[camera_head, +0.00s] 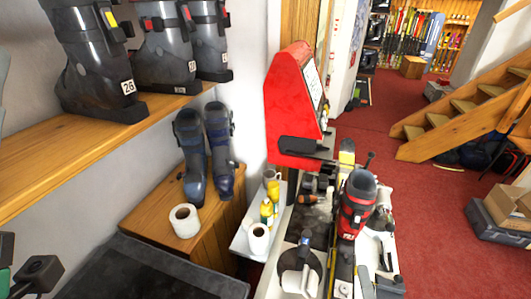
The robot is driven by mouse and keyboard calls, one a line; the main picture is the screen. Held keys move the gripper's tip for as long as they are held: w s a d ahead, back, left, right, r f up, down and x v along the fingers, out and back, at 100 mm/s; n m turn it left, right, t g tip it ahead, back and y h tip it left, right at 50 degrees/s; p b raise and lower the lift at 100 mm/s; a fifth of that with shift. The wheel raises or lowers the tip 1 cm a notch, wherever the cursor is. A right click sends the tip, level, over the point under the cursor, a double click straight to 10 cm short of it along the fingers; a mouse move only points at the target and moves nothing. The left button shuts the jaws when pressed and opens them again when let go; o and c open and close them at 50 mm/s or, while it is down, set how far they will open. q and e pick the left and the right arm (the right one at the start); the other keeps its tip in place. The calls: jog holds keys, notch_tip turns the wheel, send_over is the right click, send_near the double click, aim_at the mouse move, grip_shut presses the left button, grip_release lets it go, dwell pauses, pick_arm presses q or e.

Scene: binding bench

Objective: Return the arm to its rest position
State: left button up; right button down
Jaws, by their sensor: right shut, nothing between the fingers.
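I cannot make out my left gripper.
A red machine (290,95) rises behind the bench. A paper roll (258,239) and yellow bottles (267,210) stand left of the gripper. Blue boots (219,150) and another roll (185,220) sit on a wooden cabinet. Red carpet (440,225) lies open to the right.

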notch_tip(320, 180, up, 37)
jog(key=s+n+t+y+p, duration=0.1)
jog(key=n+t, duration=0.5)
jog(key=n, duration=0.9)
jog(key=shift+s+d+f+t+y+p, duration=0.2)
jog(key=shift+s+d+t+y+p, duration=0.2)
jog(key=shift+y+p, duration=0.55)
